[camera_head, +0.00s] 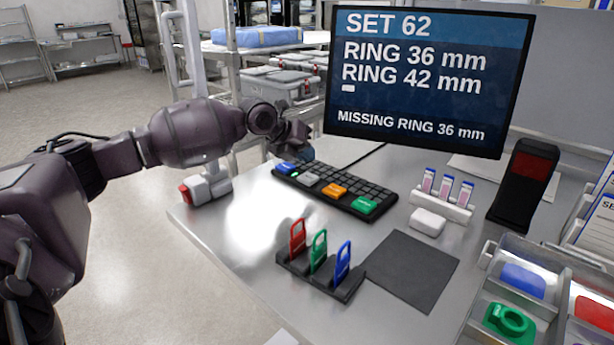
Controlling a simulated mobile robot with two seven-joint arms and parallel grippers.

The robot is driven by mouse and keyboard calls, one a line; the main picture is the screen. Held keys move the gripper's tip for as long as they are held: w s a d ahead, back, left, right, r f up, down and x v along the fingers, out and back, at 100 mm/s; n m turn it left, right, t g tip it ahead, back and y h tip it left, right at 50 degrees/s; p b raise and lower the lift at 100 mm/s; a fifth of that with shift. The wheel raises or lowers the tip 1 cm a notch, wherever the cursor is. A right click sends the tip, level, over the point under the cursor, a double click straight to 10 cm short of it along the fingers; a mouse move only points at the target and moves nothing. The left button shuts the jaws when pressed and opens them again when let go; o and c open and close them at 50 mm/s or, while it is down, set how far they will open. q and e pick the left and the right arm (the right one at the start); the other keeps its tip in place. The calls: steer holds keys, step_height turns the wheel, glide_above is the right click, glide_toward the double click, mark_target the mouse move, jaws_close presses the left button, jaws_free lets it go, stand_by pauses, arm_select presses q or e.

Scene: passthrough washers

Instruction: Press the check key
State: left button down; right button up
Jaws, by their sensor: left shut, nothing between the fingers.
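A black keypad (340,190) lies on the metal table below the screen. It has larger coloured keys along its front: a blue key (287,168) at the left end, a grey key (309,180), an orange key (334,190) and a green key (364,205) at the right end. The key labels are too small to read, so I cannot tell which is the check key. My left gripper (306,153) is shut and empty, at the keypad's back left end close to the blue key; I cannot tell whether it touches. My right gripper is not in view.
The screen (430,75) reads "SET 62", "RING 36 mm", "RING 42 mm" and "MISSING RING 36 mm". A black rack (318,280) with red, green and blue tags stands in front, beside a dark mat (412,270). A vial holder (441,205), black device (522,185) and divided tray (480,310) stand right.

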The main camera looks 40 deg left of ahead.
arm_select(q)
steer(key=shift+r+p, duration=0.35)
steer(key=shift+r, duration=1)
steer(key=shift+f, duration=0.1)
